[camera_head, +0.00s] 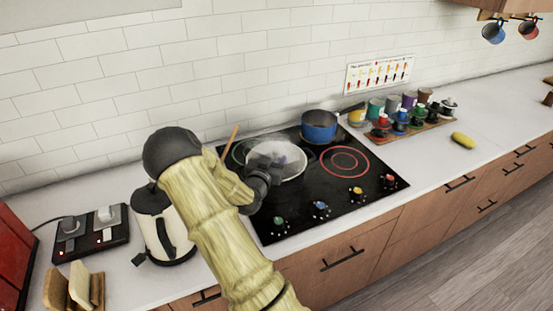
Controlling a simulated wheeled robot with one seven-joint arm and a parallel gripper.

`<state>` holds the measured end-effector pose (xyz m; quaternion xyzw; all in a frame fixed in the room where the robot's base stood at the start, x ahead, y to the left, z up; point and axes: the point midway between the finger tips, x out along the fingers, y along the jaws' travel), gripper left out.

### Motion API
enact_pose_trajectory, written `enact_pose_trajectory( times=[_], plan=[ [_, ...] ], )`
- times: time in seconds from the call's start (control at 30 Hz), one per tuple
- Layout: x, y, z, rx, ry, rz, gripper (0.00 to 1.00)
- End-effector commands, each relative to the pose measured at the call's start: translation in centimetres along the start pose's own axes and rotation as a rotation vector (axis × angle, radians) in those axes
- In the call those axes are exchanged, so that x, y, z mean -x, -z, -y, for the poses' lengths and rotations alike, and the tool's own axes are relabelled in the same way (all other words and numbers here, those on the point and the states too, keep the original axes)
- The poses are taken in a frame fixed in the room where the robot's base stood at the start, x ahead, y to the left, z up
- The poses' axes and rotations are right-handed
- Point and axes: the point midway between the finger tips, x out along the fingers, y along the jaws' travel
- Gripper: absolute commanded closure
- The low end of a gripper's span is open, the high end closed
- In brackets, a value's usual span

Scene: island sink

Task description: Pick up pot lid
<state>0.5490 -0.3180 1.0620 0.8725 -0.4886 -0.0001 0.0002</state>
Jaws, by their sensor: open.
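A round, pale, see-through pot lid (291,173) with a light rim is over the back left part of the black cooktop. My gripper (268,174) is dark and sits at the lid's front left edge, overlapping it in this view. The gripper is open. My arm hides the cooktop's left side and part of what is under the lid.
A blue pot (319,127) stands on the back of the cooktop (322,182), right of the lid. A kettle (155,226) is left of my arm. Colored cups and jars (391,108) and a yellow sponge (463,140) are on the right counter. Knobs line the cooktop's front.

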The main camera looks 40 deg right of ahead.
Motion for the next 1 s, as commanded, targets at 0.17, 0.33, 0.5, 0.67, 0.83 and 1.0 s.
enact_pose_trajectory(
  times=[0.17,0.33,0.5,0.67,0.83,1.0],
  plan=[
    [0.0,0.0,0.0,0.0,0.0,0.0,0.46],
    [0.0,0.0,0.0,0.0,0.0,0.0,0.72],
    [0.0,0.1,0.0,-0.001,0.0,-0.002,1.0],
    [0.0,0.1,0.0,-0.001,0.0,-0.002,1.0],
    [0.0,0.5,0.0,-0.002,0.0,-0.003,1.0],
    [0.0,2.1,0.0,-0.004,0.0,-0.005,1.0]
  ],
)
